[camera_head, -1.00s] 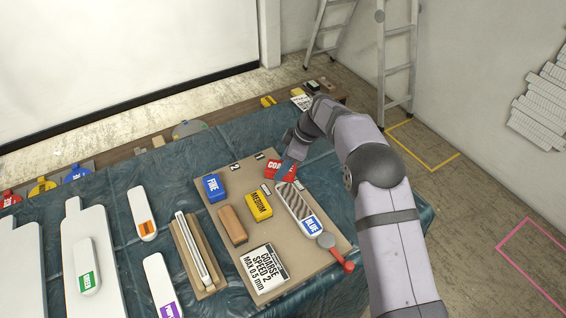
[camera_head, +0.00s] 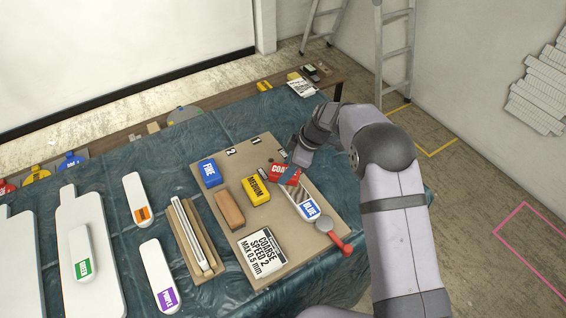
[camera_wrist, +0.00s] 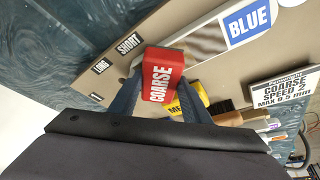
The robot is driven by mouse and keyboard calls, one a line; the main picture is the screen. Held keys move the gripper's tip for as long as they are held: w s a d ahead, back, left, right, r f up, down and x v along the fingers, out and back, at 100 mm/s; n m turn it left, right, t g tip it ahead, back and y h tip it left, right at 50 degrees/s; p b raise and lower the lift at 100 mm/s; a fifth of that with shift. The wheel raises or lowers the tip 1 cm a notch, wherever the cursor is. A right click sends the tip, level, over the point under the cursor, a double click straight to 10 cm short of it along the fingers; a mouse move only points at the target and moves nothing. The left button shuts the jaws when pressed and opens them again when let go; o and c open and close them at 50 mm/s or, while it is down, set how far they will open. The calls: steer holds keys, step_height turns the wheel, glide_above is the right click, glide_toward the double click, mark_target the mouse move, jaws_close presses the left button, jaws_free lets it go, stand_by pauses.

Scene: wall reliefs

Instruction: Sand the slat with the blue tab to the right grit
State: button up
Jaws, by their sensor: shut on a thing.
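My gripper (camera_wrist: 150,92) is shut on the red block marked COARSE (camera_wrist: 160,75); in the head view the block (camera_head: 283,174) is at the upper end of the slat with the blue tab. The slat (camera_head: 299,194) lies on the brown board, its blue BLUE tab (camera_head: 309,209) toward the near end. The slat and tab (camera_wrist: 250,20) also show in the wrist view. I cannot tell whether block and slat touch. A white card (camera_head: 262,253) reads COARSE, SPEED 2, MAX 0.5 mm. A blue FINE block (camera_head: 210,172) and a yellow MEDIUM block (camera_head: 255,190) lie on the board.
A brown brush (camera_head: 230,210) and a red-handled round tool (camera_head: 334,238) are on the board (camera_head: 215,240). White slats with orange (camera_head: 142,214), green (camera_head: 83,268) and purple (camera_head: 167,298) tabs lie left, beside a wooden holder (camera_head: 195,240). A ladder (camera_head: 394,60) stands behind.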

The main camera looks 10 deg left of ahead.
steer(key=shift+s+d+p, duration=0.35)
steer(key=shift+s+d, duration=3.7)
steer(key=shift+s, duration=0.2)
steer(key=shift+r+p, duration=0.2)
steer(key=shift+p, duration=0.45)
steer(key=shift+w+a+f, duration=0.3)
steer(key=shift+w+a, duration=0.3)
steer(key=shift+w, duration=0.05)
steer(key=shift+w+a+b, duration=1.1)
steer(key=shift+w+a, duration=3.9)
steer(key=shift+w, duration=0.15)
step_height(320, 180, up, 8)
steer(key=p, duration=0.3)
steer(key=shift+r, duration=0.15)
